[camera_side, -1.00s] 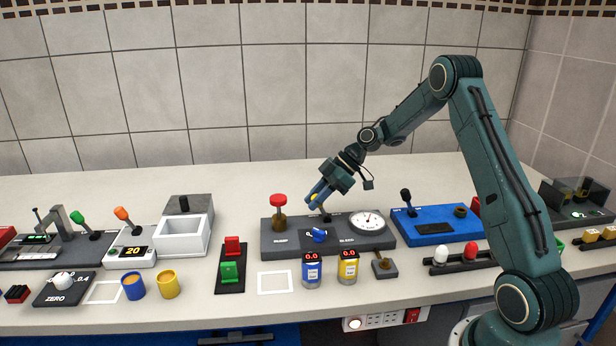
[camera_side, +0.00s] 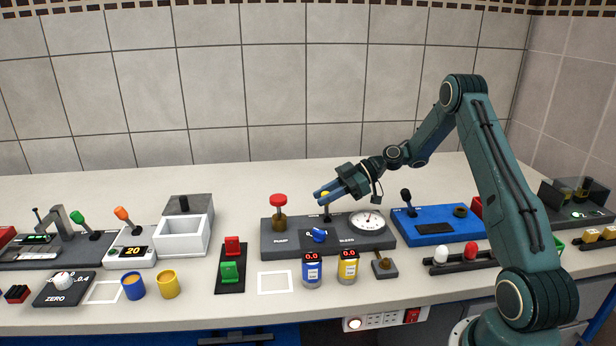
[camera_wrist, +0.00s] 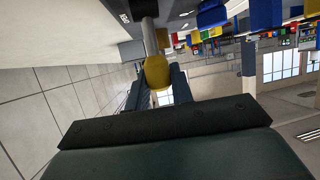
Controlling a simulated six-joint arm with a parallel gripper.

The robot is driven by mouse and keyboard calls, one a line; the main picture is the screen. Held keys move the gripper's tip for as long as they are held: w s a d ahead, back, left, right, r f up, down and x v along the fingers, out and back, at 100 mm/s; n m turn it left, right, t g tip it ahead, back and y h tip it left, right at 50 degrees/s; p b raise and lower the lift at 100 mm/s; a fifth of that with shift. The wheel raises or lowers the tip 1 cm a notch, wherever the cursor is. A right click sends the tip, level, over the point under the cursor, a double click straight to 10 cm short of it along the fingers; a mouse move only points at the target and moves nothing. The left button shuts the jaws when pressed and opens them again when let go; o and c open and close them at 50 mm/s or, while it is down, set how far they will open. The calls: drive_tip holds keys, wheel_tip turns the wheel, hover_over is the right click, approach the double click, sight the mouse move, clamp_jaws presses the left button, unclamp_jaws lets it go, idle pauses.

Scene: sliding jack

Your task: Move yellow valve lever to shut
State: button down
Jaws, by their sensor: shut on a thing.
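The yellow valve lever (camera_side: 325,195) stands on the dark grey panel (camera_side: 268,244), near upright, with its dark stem rising from the panel. My gripper (camera_side: 326,194) comes in from the right with its blue fingers around the lever's yellow knob. In the wrist view, the yellow knob (camera_wrist: 157,70) sits between the two fingers of my gripper (camera_wrist: 158,80), which is shut on it. The fingers partly hide the knob in the side view. Any lettering at the lever is too small to read.
On the same panel are a red-topped pump handle (camera_side: 279,203), a blue knob (camera_side: 319,235) and a round dial (camera_side: 367,222). A blue panel with a black lever (camera_side: 406,196) is at the right. Blue (camera_side: 312,272) and yellow (camera_side: 348,270) cans stand in front.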

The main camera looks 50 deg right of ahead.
drive_tip(key=shift+s+d+t+y, duration=0.35)
drive_tip(key=shift+d+t+y, duration=0.05)
drive_tip(key=shift+t+y, duration=0.2)
drive_tip(key=c, duration=1.2)
unclamp_jaws()
drive_tip(key=shift+c, duration=0.2)
drive_tip(key=shift+w+a+g, duration=0.1)
drive_tip(key=shift+a+g, duration=0.05)
drive_tip(key=shift+g, duration=0.15)
